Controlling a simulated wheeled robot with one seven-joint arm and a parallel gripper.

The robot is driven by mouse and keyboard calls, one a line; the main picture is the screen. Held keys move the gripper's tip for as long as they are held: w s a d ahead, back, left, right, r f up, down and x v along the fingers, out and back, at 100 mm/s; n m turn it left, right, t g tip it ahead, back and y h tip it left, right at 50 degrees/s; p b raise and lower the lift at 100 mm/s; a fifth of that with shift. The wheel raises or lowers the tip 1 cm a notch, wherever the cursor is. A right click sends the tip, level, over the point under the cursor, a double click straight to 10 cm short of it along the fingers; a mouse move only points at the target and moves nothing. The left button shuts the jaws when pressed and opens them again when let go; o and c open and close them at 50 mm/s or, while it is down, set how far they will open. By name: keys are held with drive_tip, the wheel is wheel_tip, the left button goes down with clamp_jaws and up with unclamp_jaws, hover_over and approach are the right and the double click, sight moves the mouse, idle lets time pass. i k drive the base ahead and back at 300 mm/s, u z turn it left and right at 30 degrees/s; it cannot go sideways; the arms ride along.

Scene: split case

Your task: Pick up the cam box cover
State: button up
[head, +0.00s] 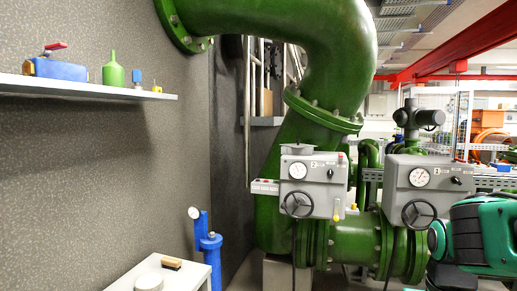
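No part in view can be told for certain as the cam box cover. A grey box (314,170) with a gauge and black handwheel is mounted in front of the green pipework, with a low round grey piece (297,149) on top. A second grey box (428,177) of the same kind is to its right. A round pale lid-like piece (149,283) lies on the white table at the bottom left, cut by the frame edge. My gripper's fingers do not show.
A wooden-backed brush (171,263) lies on the white table (190,277). A wall shelf (80,88) holds a blue block (60,70) and a green bottle (113,70). A blue pipe with gauge (209,245) stands beside the table. A teal and black body (480,235) blocks the lower right.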

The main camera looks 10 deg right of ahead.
sight(298, 142)
drive_tip(key=z, duration=0.15)
drive_tip(key=i, duration=1.4)
drive_tip(key=u, duration=1.4)
drive_tip(key=k, duration=1.15)
drive_tip(key=z, duration=1.25)
